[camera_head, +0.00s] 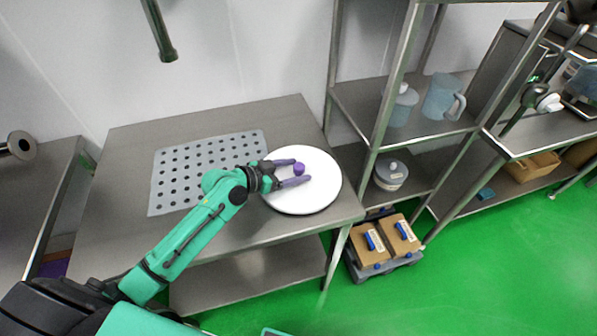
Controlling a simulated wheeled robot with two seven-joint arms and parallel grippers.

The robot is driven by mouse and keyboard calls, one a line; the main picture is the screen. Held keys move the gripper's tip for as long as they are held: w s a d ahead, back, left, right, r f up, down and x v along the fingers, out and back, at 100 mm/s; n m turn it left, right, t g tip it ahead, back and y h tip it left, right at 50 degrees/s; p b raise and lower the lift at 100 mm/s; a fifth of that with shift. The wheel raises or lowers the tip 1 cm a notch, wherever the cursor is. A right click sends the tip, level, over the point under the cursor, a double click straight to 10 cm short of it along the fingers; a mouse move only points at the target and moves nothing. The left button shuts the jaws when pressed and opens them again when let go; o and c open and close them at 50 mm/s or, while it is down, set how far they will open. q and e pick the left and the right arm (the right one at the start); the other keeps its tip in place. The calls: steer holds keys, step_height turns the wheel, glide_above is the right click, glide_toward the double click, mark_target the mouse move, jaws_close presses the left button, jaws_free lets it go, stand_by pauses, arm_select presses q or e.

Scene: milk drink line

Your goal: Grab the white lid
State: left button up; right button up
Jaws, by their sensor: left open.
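The white lid (318,194) is a large round disc lying flat at the right end of the steel table. It has a small purple knob (299,169) at its middle. My left gripper (304,171) reaches over the lid from the left, with its purple fingers open. The knob sits between the two fingers; I cannot tell whether either finger touches it. My right gripper is not in view.
A grey perforated mat (171,179) lies on the steel table (128,150), left of the lid. A steel shelf rack (352,97) with pitchers and pots stands close on the right. Cardboard boxes (371,246) sit low beside the table.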

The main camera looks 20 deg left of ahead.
arm_select(q)
steer(key=shift+x, duration=0.95)
steer(key=shift+a, duration=0.1)
jaws_close()
